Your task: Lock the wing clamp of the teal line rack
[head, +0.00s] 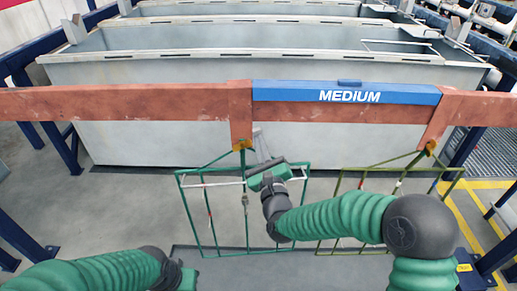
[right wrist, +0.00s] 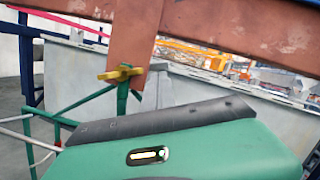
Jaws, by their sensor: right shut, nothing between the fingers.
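The teal line rack (head: 212,247) is a thin green wire frame hanging from the left copper hanger of the crossbar in the head view. Its wing clamp (head: 242,145) is a small yellow piece at the hanger's lower end. In the right wrist view the wing clamp (right wrist: 120,73) lies roughly level across the top of the green rod. My right gripper (head: 261,146) is shut and empty, just right of the clamp; I cannot tell if they touch. Its fingertips are hidden in the wrist view. My left gripper (head: 188,279) shows only partly at the bottom; its fingers are hidden.
An olive rack (head: 340,215) hangs at the right, partly behind my right arm, with its own yellow clamp (head: 430,148). The copper crossbar (head: 120,103) carries a blue MEDIUM label (head: 300,91). Grey tanks (head: 150,145) stand behind. Open floor lies to the left.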

